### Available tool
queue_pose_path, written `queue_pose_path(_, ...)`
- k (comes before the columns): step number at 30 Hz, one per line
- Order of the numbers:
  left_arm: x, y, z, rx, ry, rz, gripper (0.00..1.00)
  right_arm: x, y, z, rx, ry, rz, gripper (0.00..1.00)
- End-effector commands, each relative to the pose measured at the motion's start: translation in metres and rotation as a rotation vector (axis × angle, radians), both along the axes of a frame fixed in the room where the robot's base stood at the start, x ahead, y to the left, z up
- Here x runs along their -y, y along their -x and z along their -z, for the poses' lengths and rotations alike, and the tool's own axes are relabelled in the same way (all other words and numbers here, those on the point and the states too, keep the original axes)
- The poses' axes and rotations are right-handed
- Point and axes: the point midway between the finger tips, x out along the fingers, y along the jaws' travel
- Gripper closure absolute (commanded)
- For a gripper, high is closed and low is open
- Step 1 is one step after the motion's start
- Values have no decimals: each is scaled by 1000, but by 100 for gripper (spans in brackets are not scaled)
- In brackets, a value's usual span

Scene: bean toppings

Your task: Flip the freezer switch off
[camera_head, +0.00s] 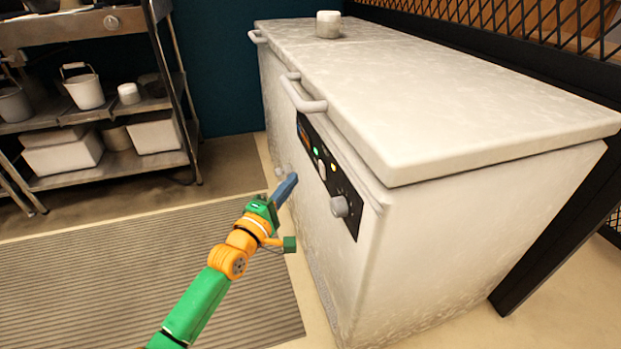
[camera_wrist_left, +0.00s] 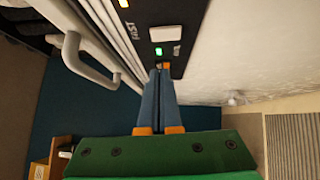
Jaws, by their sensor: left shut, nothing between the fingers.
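A white chest freezer (camera_head: 450,90) with a frosty surface stands at the right, its lid shut. A black control panel (camera_head: 352,218) on its front carries lights, a pale switch (camera_head: 333,168) and a round grey knob (camera_head: 340,206). In the left wrist view the white rectangular switch (camera_wrist_left: 164,34) has a lit green light (camera_wrist_left: 159,51) beside it. My left gripper (camera_head: 292,178) is shut and empty, its blue fingers in front of the panel. In the left wrist view its fingertips (camera_wrist_left: 160,68) are at the panel edge near the green light; contact cannot be told. My right gripper is not in view.
Freezer handles (camera_head: 303,97) stick out above the panel. A white cup-like object (camera_head: 328,24) stands on the lid. A metal shelf (camera_head: 105,165) with buckets and bins is at the left. A ribbed mat (camera_head: 150,275) covers the floor before the freezer.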

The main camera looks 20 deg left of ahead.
Motion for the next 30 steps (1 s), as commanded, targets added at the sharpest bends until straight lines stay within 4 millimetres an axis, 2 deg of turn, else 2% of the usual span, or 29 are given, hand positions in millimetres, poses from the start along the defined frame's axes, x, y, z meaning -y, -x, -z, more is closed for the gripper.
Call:
queue_pose_path(1, 2, -11, 2, 3, 1, -1, 100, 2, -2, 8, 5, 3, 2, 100)
queue_pose_path(3, 6, -23, -1, 3, 1, 0, 100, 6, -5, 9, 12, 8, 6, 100)
queue_pose_path(9, 31, -38, -5, 0, 1, -1, 100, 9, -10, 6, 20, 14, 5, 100)
queue_pose_path(22, 36, -41, -6, -1, -2, -1, 100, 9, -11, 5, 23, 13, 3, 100)
queue_pose_path(27, 41, -44, -15, -35, -50, -2, 100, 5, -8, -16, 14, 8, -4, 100)
queue_pose_path(30, 40, -44, -8, -32, -49, -2, 100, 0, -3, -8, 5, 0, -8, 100)
